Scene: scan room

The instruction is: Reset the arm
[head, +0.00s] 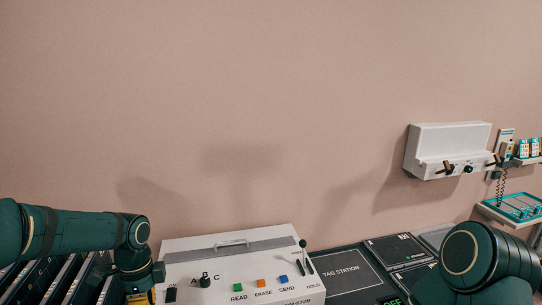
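My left arm (80,231) comes in from the left edge, runs level to a rounded joint, then bends down to the bottom edge beside a white console. My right arm (478,256) shows at the lower right as a bulky dark green joint, with the rest cut off by the frame. The fingers of both my grippers are out of view, so I cannot see whether they hold anything.
The white console (190,258) has a lever (303,250), a knob (205,280) and green, orange and blue buttons. A dark tag station (345,270) lies to its right. Dark slots (40,278) are at lower left. A white wall unit (446,140) and a teal tray (518,207) are at right.

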